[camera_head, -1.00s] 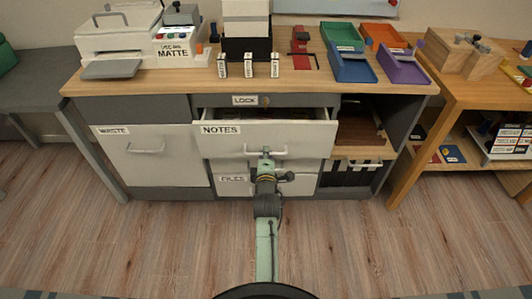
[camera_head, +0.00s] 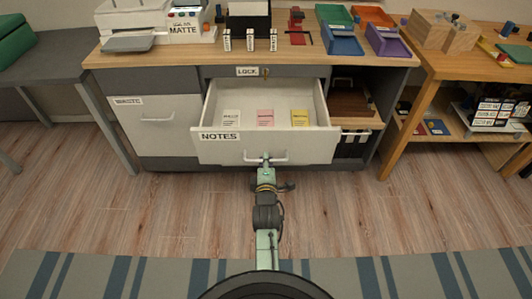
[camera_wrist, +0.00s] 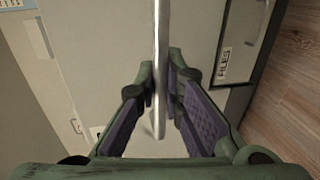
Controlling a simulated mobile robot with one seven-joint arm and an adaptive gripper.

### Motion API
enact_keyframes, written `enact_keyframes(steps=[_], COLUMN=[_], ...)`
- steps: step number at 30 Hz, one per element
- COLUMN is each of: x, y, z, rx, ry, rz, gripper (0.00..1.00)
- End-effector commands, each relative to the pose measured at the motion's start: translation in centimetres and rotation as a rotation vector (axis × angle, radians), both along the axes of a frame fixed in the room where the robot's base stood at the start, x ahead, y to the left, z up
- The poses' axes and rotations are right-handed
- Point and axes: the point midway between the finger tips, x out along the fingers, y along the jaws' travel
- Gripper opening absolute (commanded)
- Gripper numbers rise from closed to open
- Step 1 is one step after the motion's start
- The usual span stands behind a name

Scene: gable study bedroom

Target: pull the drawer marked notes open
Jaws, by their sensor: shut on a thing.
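The drawer marked notes (camera_head: 310,142) is pulled well out of the desk front in the head view. Its inside shows a white, a pink and a yellow note pad. Its bar handle (camera_head: 280,158) is on the front panel. The exact contact is partly hidden by the fingers.
The files label (camera_wrist: 224,62) shows in the wrist view. A striped rug (camera_head: 330,270) lies on the floor near me. The wooden floor between is clear.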

Motion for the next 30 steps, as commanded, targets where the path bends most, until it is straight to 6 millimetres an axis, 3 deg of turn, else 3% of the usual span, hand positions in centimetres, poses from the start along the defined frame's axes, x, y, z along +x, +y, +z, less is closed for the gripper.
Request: enact_keyframes(steps=[7, 20, 21, 30], x=[-1.4, -1.6, -1.6, -1.6], y=[0.0, 0.0, 0.0, 0.0], z=[0.1, 0.0, 0.0, 0.0], rx=[0.0, 0.0, 0.0, 0.0], ry=[0.0, -0.001, -0.001, -0.001], rz=[0.0, 0.0, 0.0, 0.0], gripper=[0.0, 0.0, 0.11, 0.29])
